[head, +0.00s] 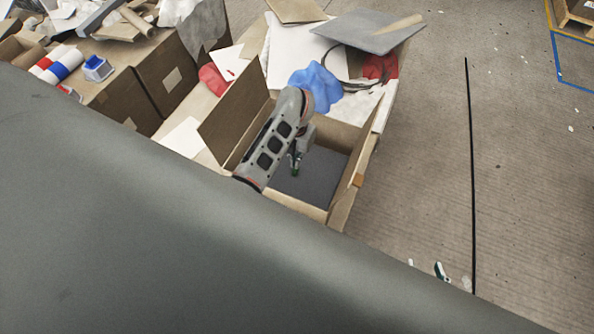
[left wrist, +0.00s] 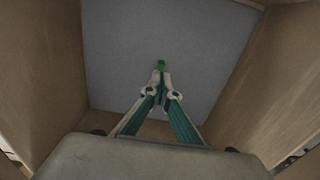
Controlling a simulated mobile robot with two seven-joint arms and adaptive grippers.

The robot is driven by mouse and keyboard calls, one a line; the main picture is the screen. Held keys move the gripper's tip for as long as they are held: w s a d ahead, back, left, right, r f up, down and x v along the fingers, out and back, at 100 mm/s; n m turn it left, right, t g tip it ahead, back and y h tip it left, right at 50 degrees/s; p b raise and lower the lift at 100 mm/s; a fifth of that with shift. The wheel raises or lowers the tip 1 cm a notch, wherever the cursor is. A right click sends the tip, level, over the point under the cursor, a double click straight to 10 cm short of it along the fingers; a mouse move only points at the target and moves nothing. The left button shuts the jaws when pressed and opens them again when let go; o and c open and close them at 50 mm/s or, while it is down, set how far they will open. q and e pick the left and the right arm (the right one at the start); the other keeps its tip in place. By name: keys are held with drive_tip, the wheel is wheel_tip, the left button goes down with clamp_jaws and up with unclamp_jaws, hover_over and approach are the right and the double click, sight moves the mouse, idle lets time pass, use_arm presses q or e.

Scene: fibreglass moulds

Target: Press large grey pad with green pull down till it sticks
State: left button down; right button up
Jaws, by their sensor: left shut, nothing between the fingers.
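The large grey pad (head: 310,187) lies flat inside an open cardboard box, and it fills much of the left wrist view (left wrist: 200,35). Its green pull (left wrist: 161,63) is a small knob on the pad's face. My left gripper (head: 295,168) reaches down into the box over the pad. In the left wrist view its fingertips (left wrist: 161,74) are together and empty, right by the green pull; I cannot tell whether they touch it or the pad. My right gripper (head: 453,276) shows only its fingertips past my grey body, apart, away from the box.
The cardboard box (head: 344,204) has raised flaps and walls close around my left gripper. Behind it lie a blue cloth (head: 317,84), a red item (head: 380,67) and a grey sheet (head: 368,32). The floor at the right is mostly clear.

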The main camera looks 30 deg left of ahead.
use_arm(q)
drive_tip(key=shift+f+b, duration=0.7)
drive_tip(key=shift+f, duration=0.25)
idle(0.4)
idle(0.4)
drive_tip(key=shift+r+p, duration=2.45)
drive_tip(key=shift+r, duration=0.25)
drive_tip(key=shift+r+p, duration=0.85)
drive_tip(key=shift+r, duration=0.05)
drive_tip(key=shift+f, duration=0.1)
